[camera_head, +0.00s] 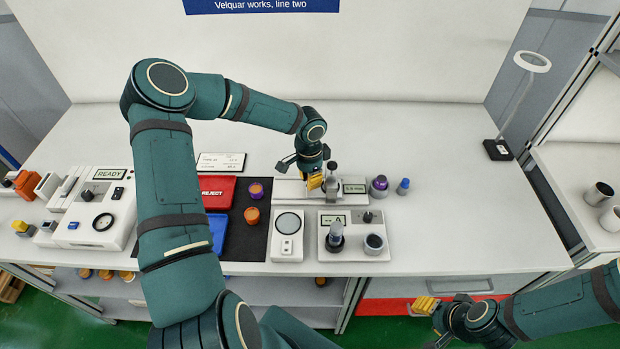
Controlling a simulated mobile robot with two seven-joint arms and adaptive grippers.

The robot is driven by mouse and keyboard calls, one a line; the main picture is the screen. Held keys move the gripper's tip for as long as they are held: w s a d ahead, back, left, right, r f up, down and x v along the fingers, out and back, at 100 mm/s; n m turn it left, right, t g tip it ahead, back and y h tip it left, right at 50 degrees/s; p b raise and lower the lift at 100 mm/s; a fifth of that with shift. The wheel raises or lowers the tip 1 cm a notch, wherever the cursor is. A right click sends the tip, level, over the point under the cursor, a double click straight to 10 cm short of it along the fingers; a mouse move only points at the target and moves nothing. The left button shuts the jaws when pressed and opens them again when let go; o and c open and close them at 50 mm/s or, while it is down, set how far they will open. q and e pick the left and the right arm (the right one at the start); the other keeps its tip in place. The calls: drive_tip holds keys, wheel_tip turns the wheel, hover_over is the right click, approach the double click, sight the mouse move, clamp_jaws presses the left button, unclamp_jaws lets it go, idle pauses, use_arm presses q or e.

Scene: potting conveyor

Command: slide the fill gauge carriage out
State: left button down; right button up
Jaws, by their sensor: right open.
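The fill gauge (353,188) is a pale, low device with a small display on the bench, behind the front row of instruments. Its upright carriage (332,168) seems to be the grey post with a dark top left of the display. My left gripper (316,182) reaches down over the gauge, with yellow fingertips close beside the carriage on its left. I cannot tell whether they touch it, and the wrist hides part of the gauge base. My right gripper (424,306) is open and empty at the lower right, in front of the bench edge.
A white scale-like unit (287,246) and a station with a lit display (335,220) stand in front. A red REJECT tray (216,188), purple and orange cups and a blue tray (217,236) lie left.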

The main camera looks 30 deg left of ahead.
use_arm(q)
drive_tip(key=shift+a, duration=0.1)
drive_tip(key=s+a, duration=0.1)
drive_tip(key=a, duration=0.1)
drive_tip(key=s+a+p, duration=0.1)
drive_tip(key=s+a, duration=0.1)
drive_tip(key=a, duration=0.1)
drive_tip(key=s+a, duration=0.2)
drive_tip(key=a, duration=0.1)
drive_tip(key=shift+r, duration=0.1)
drive_tip(key=shift+s+a, duration=0.1)
drive_tip(key=shift+a, duration=0.05)
drive_tip(key=c, duration=1)
unclamp_jaws()
drive_tip(key=shift+c, duration=0.2)
drive_tip(key=shift+o, duration=0.9)
drive_tip(key=shift+s+a, duration=0.1)
drive_tip(key=shift+a, duration=0.05)
